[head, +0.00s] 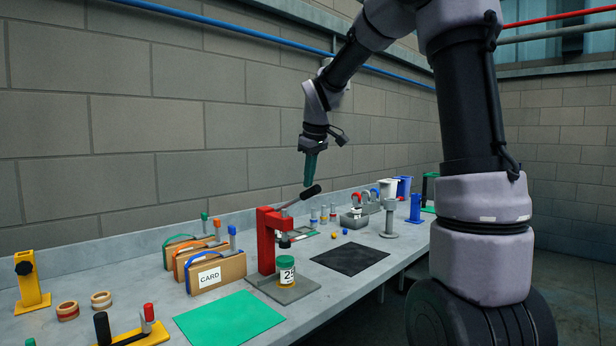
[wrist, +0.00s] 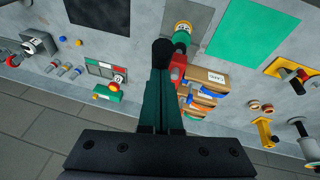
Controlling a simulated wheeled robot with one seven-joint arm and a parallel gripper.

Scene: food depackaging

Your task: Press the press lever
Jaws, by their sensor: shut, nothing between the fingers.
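The red press (head: 267,240) stands on the bench with its lever (head: 294,201) raised, sloping up to the right to a black grip (head: 311,191). A jar with a green lid and a "25" label (head: 287,271) stands on the press's grey base. My gripper (head: 309,182) has dark green fingers, shut and empty, pointing down just above the black grip. In the wrist view, the fingertips (wrist: 160,72) end at the black grip (wrist: 162,50), with the red press (wrist: 177,70) beside them. I cannot tell whether they touch it.
Cardboard boxes marked CARD (head: 220,273) stand left of the press. A green mat (head: 228,319) lies in front and a black mat (head: 350,258) to the right. Small coloured parts and a grey stand (head: 389,220) are farther right. The wall is behind.

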